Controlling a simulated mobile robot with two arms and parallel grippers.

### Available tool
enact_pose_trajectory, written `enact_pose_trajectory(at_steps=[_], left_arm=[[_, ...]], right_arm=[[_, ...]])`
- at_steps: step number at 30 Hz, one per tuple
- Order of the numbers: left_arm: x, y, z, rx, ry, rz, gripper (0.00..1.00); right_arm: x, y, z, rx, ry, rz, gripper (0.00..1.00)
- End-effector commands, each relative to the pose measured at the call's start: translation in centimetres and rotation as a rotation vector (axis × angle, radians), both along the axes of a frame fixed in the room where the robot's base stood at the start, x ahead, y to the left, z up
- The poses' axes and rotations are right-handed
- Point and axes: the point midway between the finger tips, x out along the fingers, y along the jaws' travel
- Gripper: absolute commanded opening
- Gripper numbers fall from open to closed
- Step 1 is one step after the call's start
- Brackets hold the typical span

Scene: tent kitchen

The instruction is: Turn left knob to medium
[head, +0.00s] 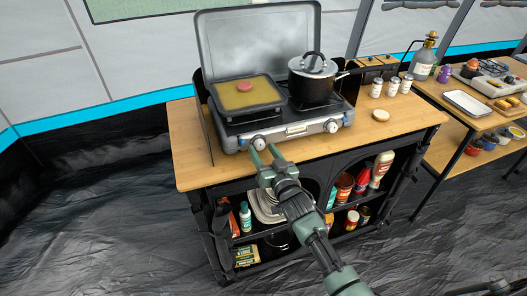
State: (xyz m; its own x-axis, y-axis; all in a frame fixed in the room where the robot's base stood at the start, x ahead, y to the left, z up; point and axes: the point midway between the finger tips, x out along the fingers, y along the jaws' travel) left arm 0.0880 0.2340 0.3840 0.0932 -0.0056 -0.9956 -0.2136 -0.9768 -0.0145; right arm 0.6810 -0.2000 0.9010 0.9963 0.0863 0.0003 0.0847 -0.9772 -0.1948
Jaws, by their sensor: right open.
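The camp stove (296,129) stands on the wooden counter with its lid up. Its left knob (259,142) is a round pale knob at the left of the front panel. The right knob (332,126) is at the right end of that panel. My right gripper (263,151) is open and empty, its two fingertips apart just in front of and below the left knob. I cannot tell whether they touch it. The knob's exact setting is too small to read. My left gripper is not in view.
A griddle (240,97) with a pink item and a lidded black pot (311,86) sit on the burners. Shakers (392,86) stand right of the stove. Shelves (350,190) below hold bottles and jars. The counter's left part is clear.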

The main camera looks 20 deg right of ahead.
Motion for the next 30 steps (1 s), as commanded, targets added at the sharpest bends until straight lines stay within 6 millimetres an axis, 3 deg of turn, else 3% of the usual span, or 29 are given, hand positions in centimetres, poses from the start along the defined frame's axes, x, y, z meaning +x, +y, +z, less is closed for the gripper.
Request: enact_pose_trajectory(at_steps=[7,12,22,30], left_arm=[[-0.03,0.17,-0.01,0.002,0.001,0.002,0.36],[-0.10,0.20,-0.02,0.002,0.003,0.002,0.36],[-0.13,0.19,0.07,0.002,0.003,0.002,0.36],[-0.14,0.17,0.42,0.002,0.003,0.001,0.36]], right_arm=[[0.06,0.02,-0.03,0.000,0.000,0.000,0.49],[0.04,0.02,-0.04,0.000,0.000,0.000,0.01],[0.03,0.03,-0.03,-0.029,-0.001,0.000,0.00],[0.03,0.03,0.04,-0.178,-0.005,0.000,0.00]])
